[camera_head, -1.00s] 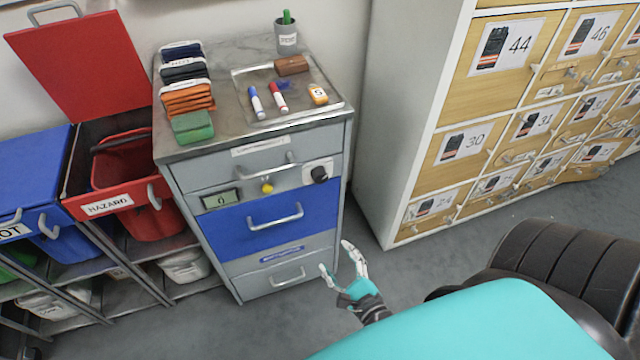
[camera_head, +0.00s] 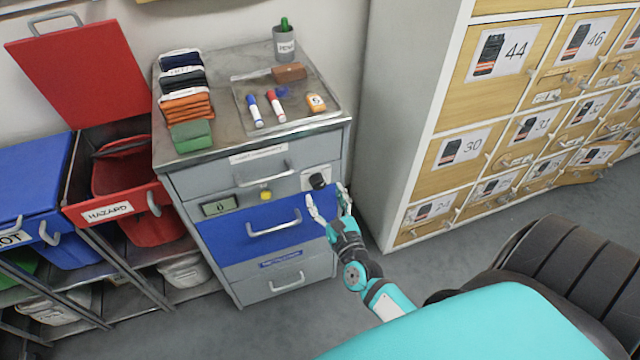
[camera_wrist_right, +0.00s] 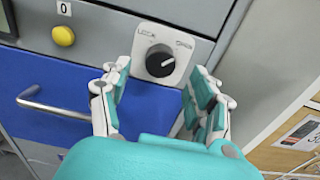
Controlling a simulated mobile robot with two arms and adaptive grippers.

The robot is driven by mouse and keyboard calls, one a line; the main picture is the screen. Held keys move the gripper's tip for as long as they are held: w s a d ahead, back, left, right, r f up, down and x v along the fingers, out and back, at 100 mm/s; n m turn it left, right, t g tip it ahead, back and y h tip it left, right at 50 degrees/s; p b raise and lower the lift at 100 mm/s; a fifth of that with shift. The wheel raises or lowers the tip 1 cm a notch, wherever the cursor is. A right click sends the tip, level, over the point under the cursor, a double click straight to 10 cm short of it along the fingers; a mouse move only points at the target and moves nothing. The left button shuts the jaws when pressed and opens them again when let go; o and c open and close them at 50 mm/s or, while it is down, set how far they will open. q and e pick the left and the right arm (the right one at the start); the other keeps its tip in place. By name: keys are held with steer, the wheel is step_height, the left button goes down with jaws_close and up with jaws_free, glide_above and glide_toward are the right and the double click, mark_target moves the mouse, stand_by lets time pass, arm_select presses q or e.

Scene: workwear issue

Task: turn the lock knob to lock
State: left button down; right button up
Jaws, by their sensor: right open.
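The black lock knob (camera_head: 318,181) sits on a pale plate at the right of the drawer cabinet's front, level with a small display. In the right wrist view the knob (camera_wrist_right: 160,61) is round, on a white plate marked LOCK at the left and another word at the right, too small to read surely. Its white pointer line points up and to the right. My right gripper (camera_head: 328,203) is open just below and in front of the knob. In the wrist view its fingers (camera_wrist_right: 158,95) stand apart on either side below the knob, with nothing between them. My left gripper is not in view.
A yellow button (camera_head: 265,195) and the display (camera_head: 220,205) are left of the knob. The blue drawer (camera_head: 240,232) with its handle is below. A tall wooden locker unit (camera_head: 400,130) stands to the right across a narrow gap. Red and blue bins stand left.

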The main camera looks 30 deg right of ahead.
mark_target(320, 187)
steer(key=shift+x, duration=2.15)
steer(key=shift+c, duration=0.3)
steer(key=c, duration=1.1)
